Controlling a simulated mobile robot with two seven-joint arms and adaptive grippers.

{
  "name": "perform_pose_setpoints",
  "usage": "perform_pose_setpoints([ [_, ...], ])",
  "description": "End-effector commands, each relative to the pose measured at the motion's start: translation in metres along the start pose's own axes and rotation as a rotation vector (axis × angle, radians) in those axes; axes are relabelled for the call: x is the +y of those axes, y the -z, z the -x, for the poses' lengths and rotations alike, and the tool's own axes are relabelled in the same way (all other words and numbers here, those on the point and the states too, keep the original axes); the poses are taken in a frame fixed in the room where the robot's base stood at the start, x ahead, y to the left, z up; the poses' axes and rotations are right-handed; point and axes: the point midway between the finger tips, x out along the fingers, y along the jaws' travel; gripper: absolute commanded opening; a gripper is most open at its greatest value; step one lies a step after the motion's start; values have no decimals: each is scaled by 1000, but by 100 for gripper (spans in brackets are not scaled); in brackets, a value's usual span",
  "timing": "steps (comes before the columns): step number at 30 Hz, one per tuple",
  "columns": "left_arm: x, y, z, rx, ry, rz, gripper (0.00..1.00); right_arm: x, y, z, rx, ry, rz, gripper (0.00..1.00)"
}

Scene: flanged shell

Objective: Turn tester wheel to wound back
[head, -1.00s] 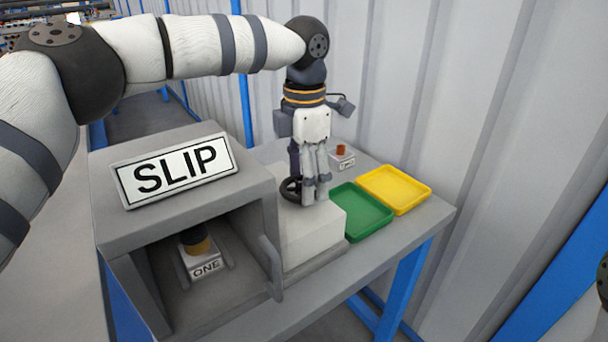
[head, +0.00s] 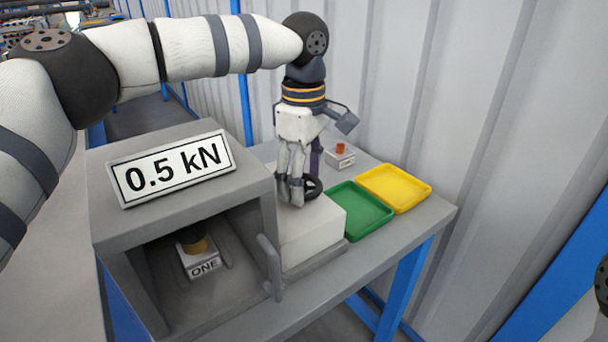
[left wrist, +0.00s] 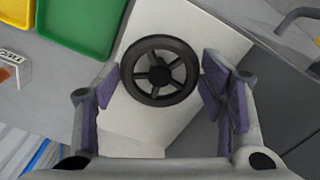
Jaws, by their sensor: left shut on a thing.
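The tester wheel is a dark spoked handwheel (head: 313,187) on top of a white block (head: 318,222) beside the grey tester housing (head: 255,197). The left wrist view shows the wheel (left wrist: 160,70) from above, with its spokes and rim in plain sight. The sign (head: 172,168) on the housing reads "0.5 kN". Inside the open housing stands a piece with a dark top and yellow band (head: 195,243) on a block labelled ONE (head: 204,269). My right gripper is not in view.
A green tray (head: 356,210) and a yellow tray (head: 394,188) lie empty on the grey bench, right of the wheel. A small labelled block with an orange-red top (head: 340,155) stands behind them. The corrugated wall (head: 480,110) is close behind the bench.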

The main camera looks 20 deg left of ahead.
Motion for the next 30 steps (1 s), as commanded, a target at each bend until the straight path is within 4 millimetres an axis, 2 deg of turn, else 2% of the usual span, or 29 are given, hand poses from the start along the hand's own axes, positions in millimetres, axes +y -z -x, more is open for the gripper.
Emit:
perform_pose_setpoints([
  [12, -2, 0, -1, 0, 3, -186, 36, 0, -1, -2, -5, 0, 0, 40],
  [29, -2, 0, -1, 0, 3, -218, 36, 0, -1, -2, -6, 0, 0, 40],
  [30, -2, 0, -1, 0, 3, -218, 67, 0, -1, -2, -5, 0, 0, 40],
])
